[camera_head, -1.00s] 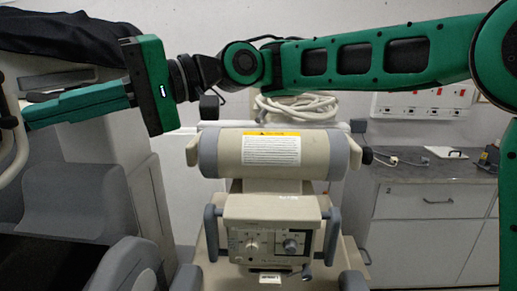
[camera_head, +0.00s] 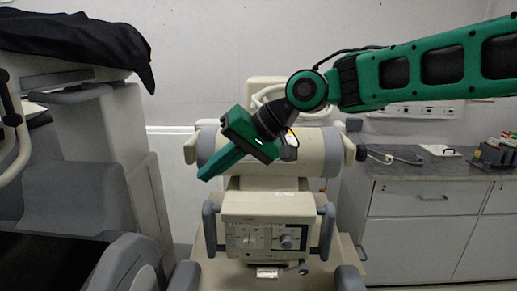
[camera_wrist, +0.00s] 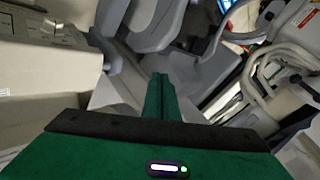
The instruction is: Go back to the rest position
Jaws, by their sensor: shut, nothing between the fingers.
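My gripper (camera_head: 203,176) is green with a dark wrist and shows near the middle of the head view. Its fingers point down and to the left, in front of the beige cylinder of a medical machine (camera_head: 228,150). In the wrist view my gripper (camera_wrist: 160,78) has its fingers together, with nothing between them. I cannot tell how far it is from the machine behind it. My arm reaches in from the upper right.
A grey and beige cart (camera_head: 75,200) stands at the left, with a black cloth (camera_head: 75,42) draped on top. A counter with drawers (camera_head: 425,205) stands at the right, holding several small items. The wall above the machine is bare.

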